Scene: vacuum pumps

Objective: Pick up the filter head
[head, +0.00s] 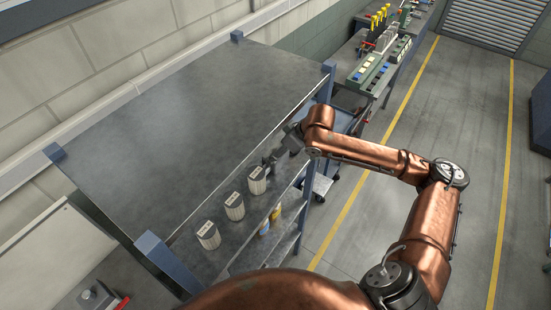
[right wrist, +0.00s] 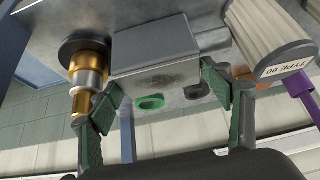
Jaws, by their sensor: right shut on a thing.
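The filter head (right wrist: 155,82) looks like a grey metal block with a green-ringed port on its face in the right wrist view. My right gripper (right wrist: 165,92) has one green-padded finger on each side of the block and is shut on it. In the head view my right gripper (head: 274,157) is small, at the shelf rack's right edge beside the row of filters. The block is hard to make out there. Whether it is clear of the shelf cannot be told. My left gripper is not in view.
Several pale pleated filters (head: 234,206) stand in a row on the rack; one labelled filter (right wrist: 262,35) is close right of the block. A brass fitting (right wrist: 88,75) is close left, and a purple part (right wrist: 300,88) is at far right. The rack's dark top (head: 190,100) is bare.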

